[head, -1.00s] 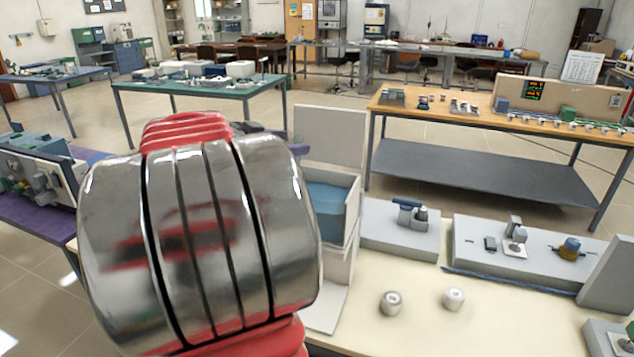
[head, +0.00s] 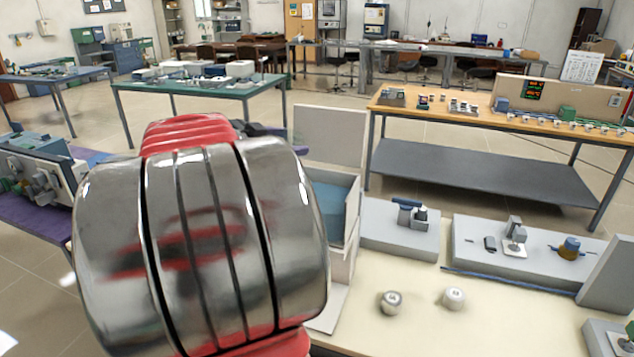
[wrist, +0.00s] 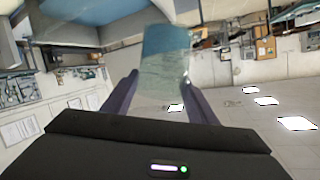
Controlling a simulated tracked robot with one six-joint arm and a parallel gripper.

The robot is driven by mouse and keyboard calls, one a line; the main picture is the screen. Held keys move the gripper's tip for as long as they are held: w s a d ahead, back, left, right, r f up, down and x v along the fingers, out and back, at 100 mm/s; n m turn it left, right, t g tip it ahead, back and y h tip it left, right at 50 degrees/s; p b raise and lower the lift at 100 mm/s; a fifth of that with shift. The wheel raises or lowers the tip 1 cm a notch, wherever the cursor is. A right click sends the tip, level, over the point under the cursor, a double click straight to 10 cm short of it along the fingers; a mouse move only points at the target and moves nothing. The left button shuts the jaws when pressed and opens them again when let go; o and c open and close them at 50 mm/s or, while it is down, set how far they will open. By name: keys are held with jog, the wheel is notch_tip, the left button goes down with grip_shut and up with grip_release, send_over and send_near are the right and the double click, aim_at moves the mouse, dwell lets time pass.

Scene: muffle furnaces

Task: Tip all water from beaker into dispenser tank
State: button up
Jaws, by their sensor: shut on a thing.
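My gripper (wrist: 155,95) is shut on a clear beaker (wrist: 165,72), which sits between its two purple fingers in the wrist view. Blue water shows in the upper part of the beaker in that picture, which is turned upside down. The dispenser tank (head: 348,225) is a pale box with its lid raised and blue water inside, in the middle of the head view. Blue also shows at the top of the wrist view, close to the beaker. In the head view my arm hides the beaker and most of the gripper; whether water is flowing cannot be told.
Two small round pots, one on the left (head: 391,302) and one on the right (head: 453,298), stand on the cream bench (head: 420,330) right of the tank. Grey units with small devices (head: 408,213) line its back. A wooden table (head: 450,106) stands behind.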

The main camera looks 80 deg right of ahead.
jog(key=shift+m+t, duration=0.4)
jog(key=shift+m, duration=0.5)
dwell(0.9)
jog(key=shift+s+a+f+m+h, duration=0.1)
jog(key=shift+s+f+m+h, duration=0.1)
jog(key=shift+m+h, duration=0.4)
dwell(1.0)
jog(key=shift+f+m+t, duration=0.1)
jog(key=shift+m+t, duration=0.2)
jog(key=shift+s+a+f+m+t+h, duration=0.1)
jog(key=shift+s+f+m+t+h, duration=0.15)
jog(key=shift+m, duration=0.4)
jog(key=shift+s+a+f+m+h, duration=0.15)
jog(key=shift+f+m, duration=0.2)
jog(key=shift+m, duration=0.35)
jog(key=shift+s+a+f+m+t+h, duration=0.1)
jog(key=shift+s+f+m+t+h, duration=0.15)
jog(key=shift+m, duration=0.4)
dwell(2.3)
